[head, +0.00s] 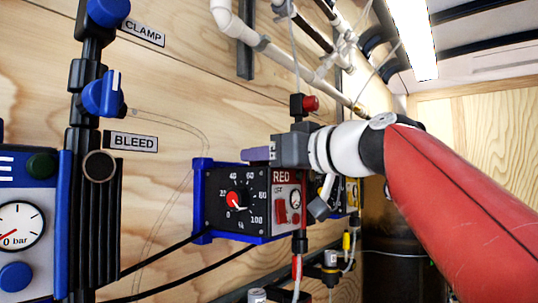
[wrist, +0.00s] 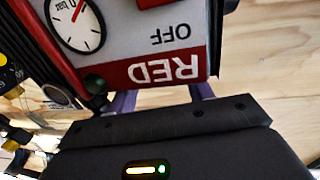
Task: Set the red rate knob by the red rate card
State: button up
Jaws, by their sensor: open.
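The red rate knob (head: 237,200) sits on a black dial marked from 0 to 100 %, on the left of the blue-edged control box. Its red pointer mark lies toward the low end, near 0. The panel label RED (head: 283,177) is beside the dial; it shows upside down in the wrist view (wrist: 165,70). My gripper (head: 258,153) is just above the box's top edge, apart from the knob. In the wrist view its purple fingers (wrist: 160,98) stand apart with nothing between them, partly hidden behind the panel. I cannot make out a red rate card.
The RED panel has a red switch (head: 281,211) and a small gauge (head: 295,200). A red button (head: 310,103) stands above my wrist. CLAMP and BLEED valves (head: 103,94) and another gauge box (head: 22,228) are at left.

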jog(key=shift+c, duration=0.4)
jog(key=c, duration=0.9)
jog(key=shift+s+a+m+t+h, duration=0.1)
jog(key=shift+s+m+t+h, duration=0.05)
jog(key=shift+m+t+h, duration=0.75)
jog(key=m+h, duration=0.1)
jog(key=m+t+h+p, duration=0.1)
jog(key=h, duration=0.1)
jog(key=shift+a+t, duration=0.15)
jog(key=shift+t, duration=0.15)
jog(key=shift+s+a+m+h+p, duration=0.1)
jog(key=shift+m+h+p, duration=0.3)
jog(key=shift+h, duration=0.3)
jog(key=shift+f, duration=0.1)
jog(key=o, duration=1)
